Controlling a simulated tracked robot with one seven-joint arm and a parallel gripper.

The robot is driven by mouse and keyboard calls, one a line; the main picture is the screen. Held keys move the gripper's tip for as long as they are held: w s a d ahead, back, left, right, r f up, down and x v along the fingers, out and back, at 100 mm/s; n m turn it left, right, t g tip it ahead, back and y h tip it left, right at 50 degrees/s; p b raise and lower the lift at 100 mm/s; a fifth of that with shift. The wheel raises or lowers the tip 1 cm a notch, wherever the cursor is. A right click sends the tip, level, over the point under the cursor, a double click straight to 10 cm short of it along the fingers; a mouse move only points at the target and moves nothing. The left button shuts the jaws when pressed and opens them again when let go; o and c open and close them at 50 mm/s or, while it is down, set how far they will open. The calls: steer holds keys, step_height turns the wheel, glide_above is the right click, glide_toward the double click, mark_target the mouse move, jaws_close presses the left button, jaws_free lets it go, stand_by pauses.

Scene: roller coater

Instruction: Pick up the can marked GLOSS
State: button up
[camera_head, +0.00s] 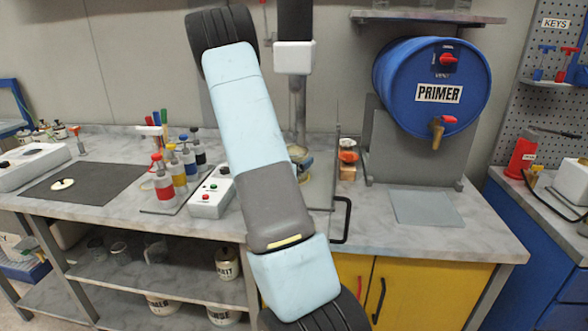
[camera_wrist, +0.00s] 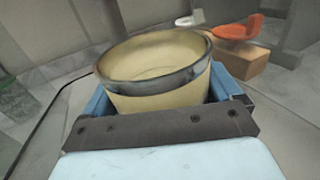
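A pale yellow, open-topped can or cup with a dark metal rim (camera_wrist: 155,88) stands between the blue fingers of my gripper (camera_wrist: 160,100) in the wrist view. The fingers lie close along both sides of it; I cannot tell whether they press on it. No marking shows on it, so I cannot tell whether it is GLOSS. In the head view my arm hides most of my gripper and this vessel. A pale can with partly readable lettering (camera_head: 228,264) stands on the shelf under the bench. More lettered cans (camera_head: 163,304) stand lower. I cannot read GLOSS on any.
A blue PRIMER drum (camera_head: 432,83) lies on its stand at the right. Paint bottles (camera_head: 163,185) and a button box (camera_head: 211,195) stand left of my arm. An orange object sits on a cardboard-coloured block (camera_wrist: 240,66) beside the vessel. Bare bench (camera_head: 380,235) lies at front right.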

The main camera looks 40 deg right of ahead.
steer(key=c, duration=0.8)
steer(key=shift+r, duration=0.1)
